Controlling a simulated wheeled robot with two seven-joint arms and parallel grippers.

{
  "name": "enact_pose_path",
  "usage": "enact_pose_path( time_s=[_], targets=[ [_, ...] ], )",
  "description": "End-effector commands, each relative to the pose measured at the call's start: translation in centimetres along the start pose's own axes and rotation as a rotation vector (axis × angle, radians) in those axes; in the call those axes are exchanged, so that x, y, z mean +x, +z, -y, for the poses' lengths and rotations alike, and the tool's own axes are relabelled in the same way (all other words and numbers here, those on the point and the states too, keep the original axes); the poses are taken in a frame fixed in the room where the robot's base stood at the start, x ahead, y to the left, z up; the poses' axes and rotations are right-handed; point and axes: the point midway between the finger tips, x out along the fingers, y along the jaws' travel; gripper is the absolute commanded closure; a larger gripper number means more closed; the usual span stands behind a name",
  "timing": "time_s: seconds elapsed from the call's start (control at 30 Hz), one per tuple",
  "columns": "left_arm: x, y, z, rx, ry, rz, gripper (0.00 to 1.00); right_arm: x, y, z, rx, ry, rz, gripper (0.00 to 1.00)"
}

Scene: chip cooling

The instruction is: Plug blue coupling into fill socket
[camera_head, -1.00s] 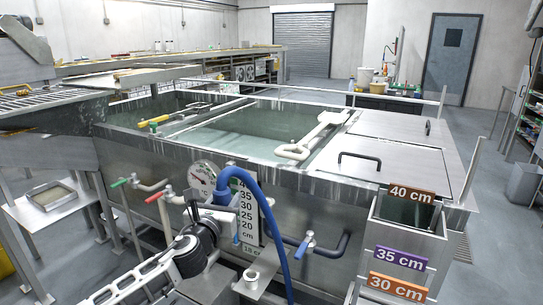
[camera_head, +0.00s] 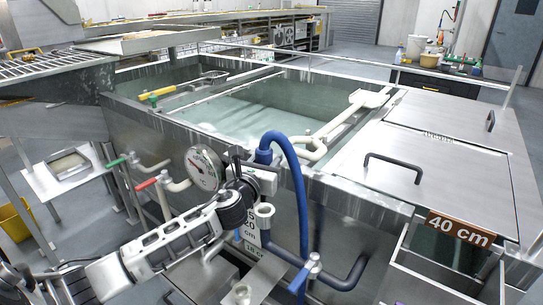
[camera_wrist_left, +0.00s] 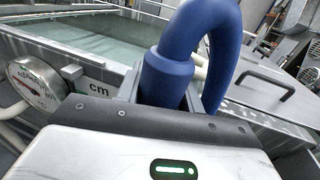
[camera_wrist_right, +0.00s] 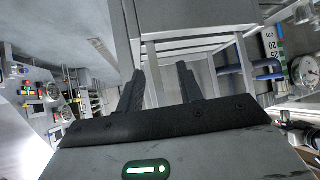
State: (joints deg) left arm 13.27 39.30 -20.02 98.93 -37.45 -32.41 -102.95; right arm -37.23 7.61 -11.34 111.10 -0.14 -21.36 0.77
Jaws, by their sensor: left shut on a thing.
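The blue coupling (camera_head: 263,156) is at the end of a thick blue hose (camera_head: 297,182) that arches over and down to the right. My left gripper (camera_head: 261,172) is shut on the coupling and holds it upright in front of the tank wall. In the left wrist view the coupling (camera_wrist_left: 167,78) stands between the fingers, its lower end hidden by the gripper. A pale round ring (camera_head: 264,211) shows just below the gripper, and another ring (camera_head: 242,292) sits lower on a metal plate. I cannot tell which is the fill socket. My right gripper (camera_wrist_right: 160,72) is open and empty.
A round gauge (camera_head: 203,168) and red- and green-handled taps are left of my left gripper. A blue-handled valve (camera_head: 309,270) stands right of it. The water tank (camera_head: 390,205) lies behind, with a lidded section. A metal frame (camera_wrist_right: 190,25) is ahead of my right gripper.

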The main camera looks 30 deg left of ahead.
Motion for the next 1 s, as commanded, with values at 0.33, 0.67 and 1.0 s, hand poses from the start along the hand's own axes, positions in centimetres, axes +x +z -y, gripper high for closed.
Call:
enact_pose_path(
  time_s=[0.33, 0.67, 1.0],
  targets=[
    [-0.2, -0.3, 0.0, 0.001, 0.001, 0.001, 0.92, 0.2, 0.2, 0.0, 0.000, 0.000, -0.001, 0.64],
    [-0.2, -3.1, 0.0, 0.001, 0.001, 0.001, 0.92, 1.3, 0.9, 0.2, 0.002, -0.007, -0.012, 0.64],
    [-0.2, -5.6, 0.0, 0.001, 0.001, 0.001, 0.92, 1.9, 1.2, 0.7, 0.003, -0.023, -0.023, 0.64]
  ],
)
